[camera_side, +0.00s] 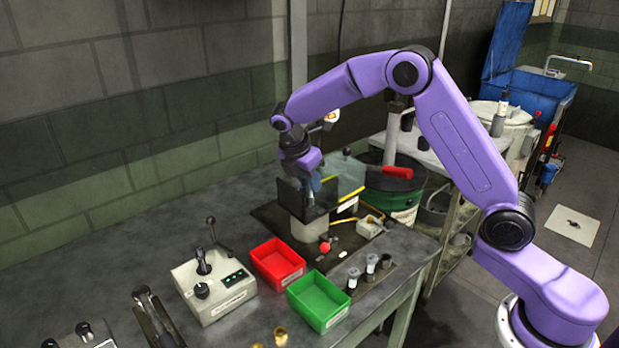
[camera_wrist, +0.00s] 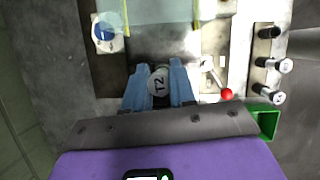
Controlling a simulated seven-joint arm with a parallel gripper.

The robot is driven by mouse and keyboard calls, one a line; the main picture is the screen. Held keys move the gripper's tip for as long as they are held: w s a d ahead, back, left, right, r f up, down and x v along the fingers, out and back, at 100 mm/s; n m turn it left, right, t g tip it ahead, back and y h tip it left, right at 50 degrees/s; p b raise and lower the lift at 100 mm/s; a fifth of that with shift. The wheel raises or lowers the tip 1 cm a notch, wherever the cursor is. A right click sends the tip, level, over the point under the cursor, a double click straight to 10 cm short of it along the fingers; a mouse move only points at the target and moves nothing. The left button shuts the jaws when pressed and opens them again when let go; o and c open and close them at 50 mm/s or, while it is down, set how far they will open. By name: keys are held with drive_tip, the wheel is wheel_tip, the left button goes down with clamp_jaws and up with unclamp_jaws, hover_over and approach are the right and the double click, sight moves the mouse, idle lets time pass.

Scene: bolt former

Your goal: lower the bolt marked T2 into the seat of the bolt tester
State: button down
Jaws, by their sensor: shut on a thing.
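The bolt marked T2 (camera_wrist: 158,84) shows its round grey head in the wrist view, with the mark facing the camera. My gripper (camera_wrist: 160,73) has its two blue fingers shut on it, one on each side. In the side view my gripper (camera_side: 314,185) points down into the bolt former (camera_side: 310,228), behind its dark panel and beside its clear guard. The bolt's shank and lower end are hidden in both views. A beige box (camera_side: 214,288) with a lever and green lights looks like the bolt tester. It stands front left, well apart from my gripper.
A red bin (camera_side: 277,262) and a green bin (camera_side: 318,300) stand between the beige box and a rack (camera_side: 388,282) of bolts. A red-knobbed lever (camera_side: 325,247) sticks out at the machine's front. Pliers-like tools lie front left.

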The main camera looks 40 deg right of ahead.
sight(310, 201)
drive_tip(key=shift+f, duration=1.6)
drive_tip(key=c, duration=0.8)
unclamp_jaws()
drive_tip(key=shift+c, duration=0.2)
drive_tip(key=v, duration=1.7)
drive_tip(key=shift+a+r, duration=0.15)
drive_tip(key=shift+r, duration=0.05)
drive_tip(key=shift+s, duration=0.1)
